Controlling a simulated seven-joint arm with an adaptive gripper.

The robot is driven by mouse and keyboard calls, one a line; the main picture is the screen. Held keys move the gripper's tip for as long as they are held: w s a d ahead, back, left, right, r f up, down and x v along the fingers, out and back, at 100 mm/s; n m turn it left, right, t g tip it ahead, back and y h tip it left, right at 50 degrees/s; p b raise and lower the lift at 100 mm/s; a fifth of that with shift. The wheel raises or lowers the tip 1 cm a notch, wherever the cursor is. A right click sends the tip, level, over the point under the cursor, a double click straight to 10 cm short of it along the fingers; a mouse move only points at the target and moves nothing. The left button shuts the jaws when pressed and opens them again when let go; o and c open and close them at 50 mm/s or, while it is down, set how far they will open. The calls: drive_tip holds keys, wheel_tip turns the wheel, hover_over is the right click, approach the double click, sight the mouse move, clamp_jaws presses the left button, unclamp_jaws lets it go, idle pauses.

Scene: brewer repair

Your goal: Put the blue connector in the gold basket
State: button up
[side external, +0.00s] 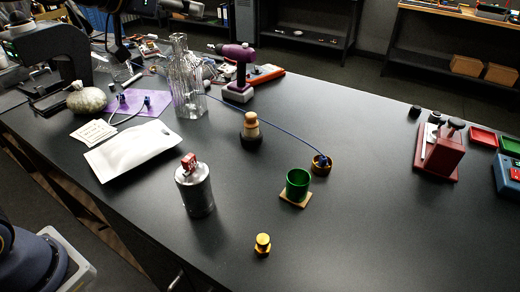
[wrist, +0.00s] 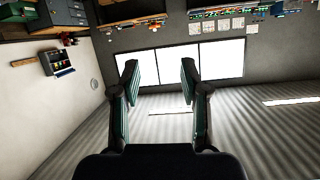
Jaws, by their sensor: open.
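A grey canister (side external: 195,191), a glass bottle (side external: 187,90) and a purple drill (side external: 240,70) also stand around. The table between basket and red stand (side external: 440,157) is clear.

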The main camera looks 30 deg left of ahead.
drive_tip(key=s+a+f+n+g+y, duration=0.1)
drive_tip(key=s+a+f, duration=0.15)
drive_tip(key=s, duration=0.35)
drive_tip(key=s+a+f+n+g+y, duration=0.1)
drive_tip(key=s+a+f+g, duration=0.15)
drive_tip(key=s, duration=0.35)
drive_tip(key=s+f+g+h, duration=0.1)
drive_tip(key=s+f+g, duration=0.4)
drive_tip(key=s+f, duration=0.5)
drive_tip(key=shift+s+d, duration=0.4)
drive_tip(key=shift+s, duration=0.15)
drive_tip(key=shift+f, duration=0.1)
